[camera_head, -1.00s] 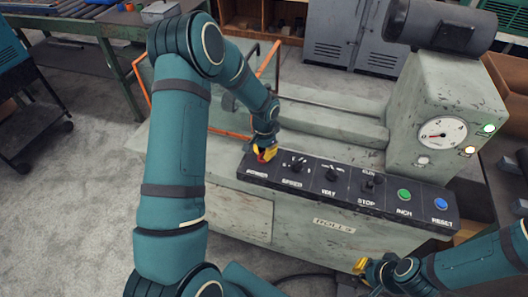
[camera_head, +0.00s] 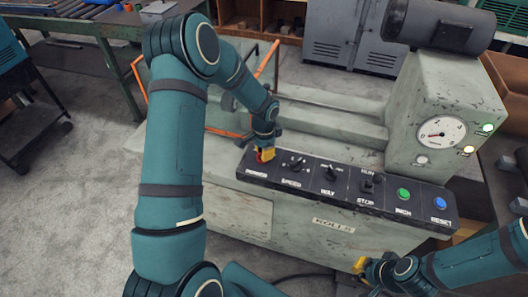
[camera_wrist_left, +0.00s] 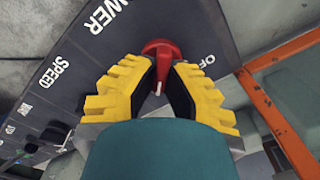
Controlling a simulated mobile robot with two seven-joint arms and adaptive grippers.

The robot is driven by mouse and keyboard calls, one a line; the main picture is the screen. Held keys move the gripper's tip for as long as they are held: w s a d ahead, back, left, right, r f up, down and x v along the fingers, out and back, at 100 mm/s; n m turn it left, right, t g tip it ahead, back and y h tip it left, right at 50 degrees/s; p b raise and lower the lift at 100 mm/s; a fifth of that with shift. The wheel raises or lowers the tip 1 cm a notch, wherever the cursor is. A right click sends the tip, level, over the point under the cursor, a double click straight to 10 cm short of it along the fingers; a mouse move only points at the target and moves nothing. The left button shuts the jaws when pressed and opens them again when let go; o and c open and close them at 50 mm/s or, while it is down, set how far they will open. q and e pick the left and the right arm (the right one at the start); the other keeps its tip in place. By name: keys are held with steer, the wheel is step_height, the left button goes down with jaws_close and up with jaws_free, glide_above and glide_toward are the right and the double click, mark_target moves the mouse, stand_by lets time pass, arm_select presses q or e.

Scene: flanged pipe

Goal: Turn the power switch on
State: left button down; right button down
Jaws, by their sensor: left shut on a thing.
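The red power switch (camera_wrist_left: 161,50) sits on the dark control panel (camera_wrist_left: 130,25), by the "POWER" lettering; it also shows at the panel's left end in the head view (camera_head: 260,157). My left gripper (camera_wrist_left: 161,75) is shut on this switch, its yellow fingers on either side. A white mark on the switch points toward the gripper in the wrist view. Part of an "OFF" label shows to the right, partly hidden by a finger. My right gripper (camera_head: 361,265) is low in the head view, in front of the machine and away from the panel; its jaw opening is unclear.
The panel also carries speed (camera_head: 295,163) and way (camera_head: 330,172) knobs, a stop switch (camera_head: 371,183), a green inch button (camera_head: 404,194) and a blue reset button (camera_head: 440,203). A gauge (camera_head: 442,133) and lit green and amber lamps are on the machine's right. An orange-edged guard (camera_head: 272,62) stands behind my left arm.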

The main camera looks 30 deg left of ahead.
arm_select(q)
steer(key=shift+s+f, duration=0.1)
steer(key=c, duration=1)
jaws_free()
steer(key=shift+r, duration=0.55)
step_height(320, 180, up, 11)
